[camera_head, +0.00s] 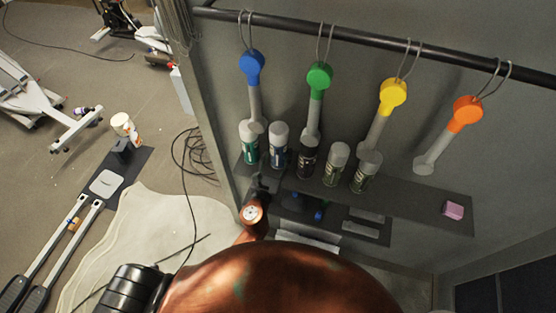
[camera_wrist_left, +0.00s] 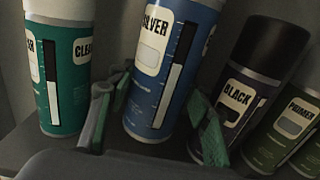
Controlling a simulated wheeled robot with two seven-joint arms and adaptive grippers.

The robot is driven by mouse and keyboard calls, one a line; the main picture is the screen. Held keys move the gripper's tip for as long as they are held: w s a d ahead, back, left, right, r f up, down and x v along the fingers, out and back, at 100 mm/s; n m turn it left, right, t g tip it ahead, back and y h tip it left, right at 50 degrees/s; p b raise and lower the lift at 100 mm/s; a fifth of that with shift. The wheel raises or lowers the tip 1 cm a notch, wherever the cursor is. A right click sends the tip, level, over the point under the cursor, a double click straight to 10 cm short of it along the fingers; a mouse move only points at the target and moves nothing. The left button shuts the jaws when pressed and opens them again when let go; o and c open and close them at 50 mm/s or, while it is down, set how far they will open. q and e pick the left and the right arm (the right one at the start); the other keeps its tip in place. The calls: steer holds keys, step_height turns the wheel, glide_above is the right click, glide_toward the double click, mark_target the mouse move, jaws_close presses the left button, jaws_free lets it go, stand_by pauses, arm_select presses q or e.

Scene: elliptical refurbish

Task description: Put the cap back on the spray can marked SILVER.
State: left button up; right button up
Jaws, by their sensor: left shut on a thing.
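The blue spray can marked SILVER (camera_wrist_left: 168,75) stands on a dark shelf between the green CLEAR can and the BLACK can. In the head view the SILVER can (camera_head: 278,155) has a pale grey top; I cannot tell whether this is its cap. Its top is cut off in the left wrist view. My left gripper (camera_head: 262,184) is low in front of the cans. In the left wrist view its green-padded fingers (camera_wrist_left: 155,110) are on either side of the SILVER can's lower body, shut on it. No loose cap is clear to me. My right gripper is out of view.
The CLEAR can (camera_wrist_left: 66,75) and BLACK can (camera_wrist_left: 245,90) stand close on either side. A PRIMER can (camera_wrist_left: 295,130) is further right. Coloured hanging tools, such as the green one (camera_head: 319,78), hang above. A pink block (camera_head: 453,210) lies at the shelf's right.

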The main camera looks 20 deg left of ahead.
mark_target(278, 158)
arm_select(q)
steer(key=shift+w+f, duration=0.2)
steer(key=f, duration=0.1)
steer(key=f+b, duration=0.2)
steer(key=shift+w+a+f, duration=0.2)
steer(key=shift+w, duration=0.1)
steer(key=shift+f+b, duration=0.15)
steer(key=shift+b, duration=0.2)
steer(key=shift+f, duration=0.2)
steer(key=o, duration=1.4)
steer(key=shift+c, duration=0.2)
steer(key=o, duration=0.4)
steer(key=shift+c, duration=0.2)
